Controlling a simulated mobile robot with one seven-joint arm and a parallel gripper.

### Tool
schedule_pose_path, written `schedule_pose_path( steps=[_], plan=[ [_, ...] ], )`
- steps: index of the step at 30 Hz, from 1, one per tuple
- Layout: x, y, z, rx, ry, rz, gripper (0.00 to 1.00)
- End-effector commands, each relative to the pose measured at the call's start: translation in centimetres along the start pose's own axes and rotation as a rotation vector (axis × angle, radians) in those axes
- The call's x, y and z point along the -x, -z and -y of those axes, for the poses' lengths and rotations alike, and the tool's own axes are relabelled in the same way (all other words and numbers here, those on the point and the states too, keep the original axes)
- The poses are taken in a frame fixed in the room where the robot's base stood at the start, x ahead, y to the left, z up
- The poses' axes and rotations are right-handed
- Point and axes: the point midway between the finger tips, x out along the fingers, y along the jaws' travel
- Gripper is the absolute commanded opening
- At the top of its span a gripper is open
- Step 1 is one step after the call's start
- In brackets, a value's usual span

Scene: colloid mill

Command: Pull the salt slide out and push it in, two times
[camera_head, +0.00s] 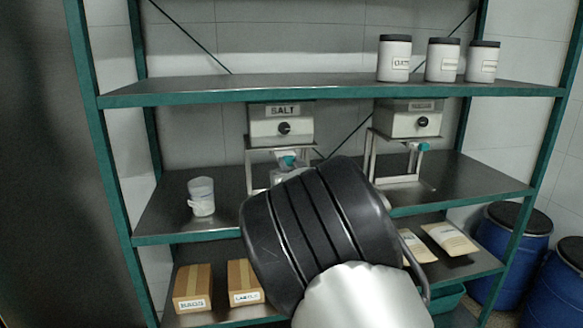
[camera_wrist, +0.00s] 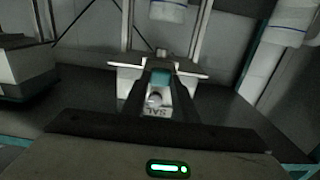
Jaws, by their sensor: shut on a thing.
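The salt dispenser (camera_head: 282,127), a pale box labelled SALT with a dark knob, stands on a metal stand on the middle shelf. Its teal salt slide (camera_head: 288,160) shows just below the box. In the wrist view the teal slide (camera_wrist: 160,78) lies between the dark fingers of my gripper (camera_wrist: 157,96), which is shut on it. A SALT label shows close to the fingertips. In the head view my dark wrist and arm cover the gripper and the lower right of the stand. How far the slide is out is hard to tell.
A second dispenser (camera_head: 408,120) with a teal slide stands to the right. A white cup (camera_head: 201,196) is at the left of the middle shelf (camera_head: 160,222). Jars (camera_head: 395,58) stand above; boxes (camera_head: 193,288) and bags (camera_head: 449,239) lie below. Blue drums (camera_head: 512,245) are at right.

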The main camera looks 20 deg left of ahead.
Motion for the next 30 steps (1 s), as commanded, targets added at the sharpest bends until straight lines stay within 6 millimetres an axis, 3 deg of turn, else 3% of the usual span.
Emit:
schedule_pose_path(
  steps=[6, 15, 16, 19, 30],
  plan=[
    [-2.9, -0.1, 0.0, 0.0, 0.001, -0.002, 0.0],
    [-3.1, 0.0, 0.0, -0.001, 0.001, 0.0, 0.0],
    [-3.1, 0.0, 0.0, -0.001, 0.001, 0.0, 0.28],
    [-3.1, 0.0, 0.0, -0.001, 0.001, -0.001, 0.45],
    [-2.7, 0.1, 0.0, -0.001, 0.001, -0.001, 0.45]
  ],
)
